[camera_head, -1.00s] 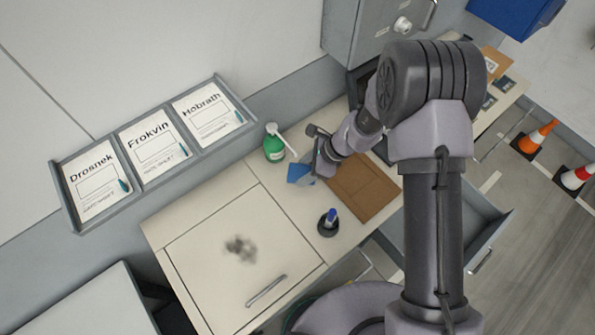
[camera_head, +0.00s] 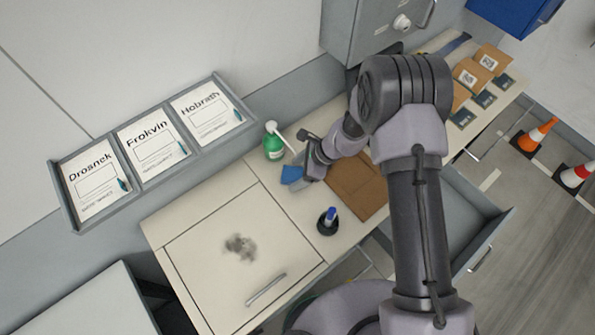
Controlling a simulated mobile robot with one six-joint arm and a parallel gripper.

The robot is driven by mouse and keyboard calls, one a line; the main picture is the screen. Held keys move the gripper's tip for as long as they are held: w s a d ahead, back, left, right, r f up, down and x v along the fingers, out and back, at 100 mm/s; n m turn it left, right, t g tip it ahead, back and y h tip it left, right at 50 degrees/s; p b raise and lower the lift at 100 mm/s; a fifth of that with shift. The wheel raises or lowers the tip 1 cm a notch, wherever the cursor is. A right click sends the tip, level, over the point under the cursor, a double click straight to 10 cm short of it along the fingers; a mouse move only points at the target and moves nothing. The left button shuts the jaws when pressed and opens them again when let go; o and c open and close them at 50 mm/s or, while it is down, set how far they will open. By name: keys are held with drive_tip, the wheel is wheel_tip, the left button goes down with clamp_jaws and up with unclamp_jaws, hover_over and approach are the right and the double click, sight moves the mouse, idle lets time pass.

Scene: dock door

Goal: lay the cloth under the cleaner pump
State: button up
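The cleaner pump (camera_head: 273,146) is a green bottle with a white pump head, upright near the back edge of the counter. The blue cloth (camera_head: 292,174) shows just in front of it, to the left of my gripper (camera_head: 300,178). My gripper is low over the counter beside the cloth, and its fingers are mostly hidden by the wrist. I cannot tell whether it is shut on the cloth or whether the cloth touches the counter.
A dark smudge (camera_head: 240,248) marks the panel with a handle at the left. A marker in a black holder (camera_head: 327,222) stands in front of my gripper. A brown board (camera_head: 358,188) lies to the right. An open drawer (camera_head: 460,215) juts out at the front. Document trays hang on the wall.

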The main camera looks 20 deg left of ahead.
drive_tip(key=shift+r, duration=0.25)
drive_tip(key=d+r+n+t, duration=0.1)
drive_tip(key=d+r, duration=0.4)
drive_tip(key=r, duration=0.5)
drive_tip(key=w+d+r+n+t+p, duration=0.15)
drive_tip(key=d+r, duration=0.35)
drive_tip(key=r, duration=0.5)
drive_tip(key=d+r+n+b, duration=0.15)
drive_tip(key=d+r, duration=0.25)
drive_tip(key=r, duration=0.5)
drive_tip(key=s+d+r+n+t+h, duration=0.2)
drive_tip(key=s+d+r+n, duration=0.1)
drive_tip(key=s+d+r, duration=0.3)
drive_tip(key=s+d+r+n+t+h+p, duration=0.1)
drive_tip(key=s+d+r+n+t, duration=0.2)
drive_tip(key=s+d, duration=0.6)
wheel_tip(320, 180, up, 3)
drive_tip(key=shift+s+f+h, duration=0.15)
drive_tip(key=shift+s+h, duration=0.25)
drive_tip(key=shift+s, duration=0.05)
